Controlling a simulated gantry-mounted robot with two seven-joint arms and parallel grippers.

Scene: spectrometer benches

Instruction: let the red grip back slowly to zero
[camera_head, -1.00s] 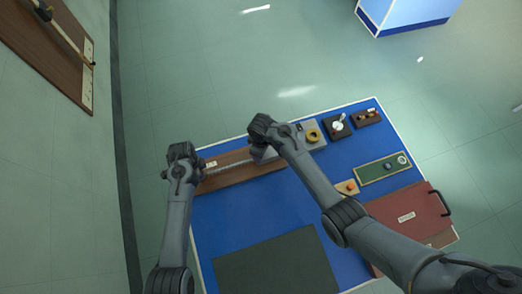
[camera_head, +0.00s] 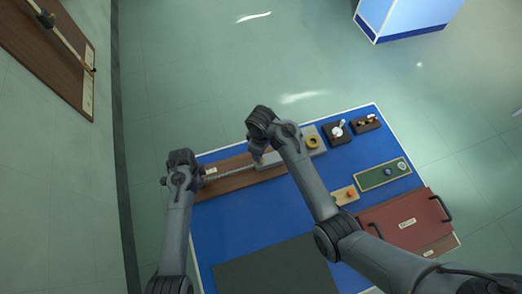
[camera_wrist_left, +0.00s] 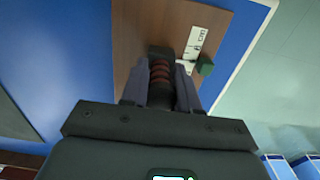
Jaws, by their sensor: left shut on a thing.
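The red ribbed grip (camera_wrist_left: 160,72) shows in the left wrist view between the two fingers of my left gripper (camera_wrist_left: 162,82), which is shut on it. In the head view my left gripper (camera_head: 181,180) is at the left end of the brown wooden board (camera_head: 232,180), and the hand hides the grip. A pale coiled spring (camera_head: 228,172) runs along the board from there toward a grey block (camera_head: 270,160). A white scale label (camera_wrist_left: 196,42) and a small green block (camera_wrist_left: 205,66) lie beside the grip. My right gripper (camera_head: 258,155) is over the block's left end; its fingers are unclear.

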